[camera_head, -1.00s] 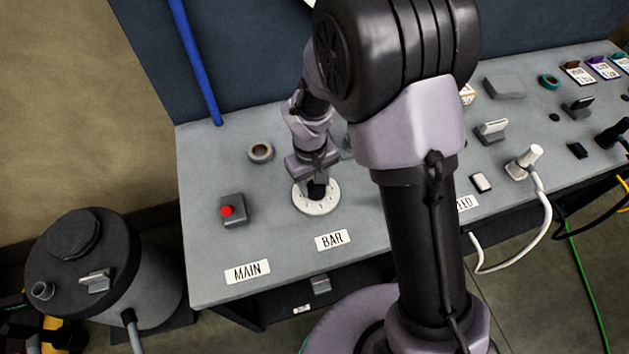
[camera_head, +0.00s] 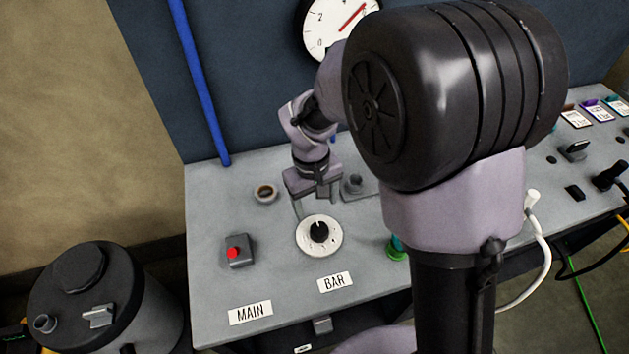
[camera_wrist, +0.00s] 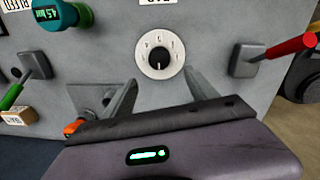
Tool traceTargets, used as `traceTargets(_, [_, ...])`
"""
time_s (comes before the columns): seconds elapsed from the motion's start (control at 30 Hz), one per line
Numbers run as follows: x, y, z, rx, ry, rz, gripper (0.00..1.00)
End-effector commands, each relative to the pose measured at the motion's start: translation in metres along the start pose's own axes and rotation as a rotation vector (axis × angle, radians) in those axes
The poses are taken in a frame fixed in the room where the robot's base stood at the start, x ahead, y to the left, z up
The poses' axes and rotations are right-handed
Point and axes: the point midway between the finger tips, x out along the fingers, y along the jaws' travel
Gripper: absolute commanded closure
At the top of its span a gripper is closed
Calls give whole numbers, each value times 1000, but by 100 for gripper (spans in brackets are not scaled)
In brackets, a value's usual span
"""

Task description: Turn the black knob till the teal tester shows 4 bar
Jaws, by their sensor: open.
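The black knob (camera_head: 319,232) sits in the middle of a round white dial (camera_head: 305,243) on the grey bench, behind the BAR label. The knob also shows in the wrist view (camera_wrist: 159,59), a little beyond my fingertips, with a pale pointer line on it. The teal tester (camera_wrist: 65,18) is at the upper left of the wrist view, and its display appears to read 4.5 bar. In the head view, the tester (camera_head: 396,249) is mostly hidden behind my arm. My gripper (camera_head: 316,204) is open and empty, above and behind the knob; its fingers (camera_wrist: 160,84) are apart from the knob.
A wall gauge (camera_head: 325,38) with a red needle is partly hidden by my arm. The bench front near the labels is clear.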

Motion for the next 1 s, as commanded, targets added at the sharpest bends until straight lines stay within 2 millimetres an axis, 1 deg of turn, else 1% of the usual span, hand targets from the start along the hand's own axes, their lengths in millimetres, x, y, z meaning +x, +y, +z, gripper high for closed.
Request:
traceTargets(0.03, [-19,0,-1,1,4,0,33])
traceTargets(0.1, [-37,0,-1,0,4,0,33])
traceTargets(0.23, [-57,0,0,1,1,0,33])
traceTargets(0.37, [-65,0,0,1,0,0,33])
traceTargets(0.8, [-65,1,2,12,6,-2,33])
traceTargets(0.87, [-71,6,10,60,35,-11,33])
traceTargets(0.97, [-90,21,48,239,136,-46,33])
traceTargets(1.0, [-96,25,70,330,187,-65,33])
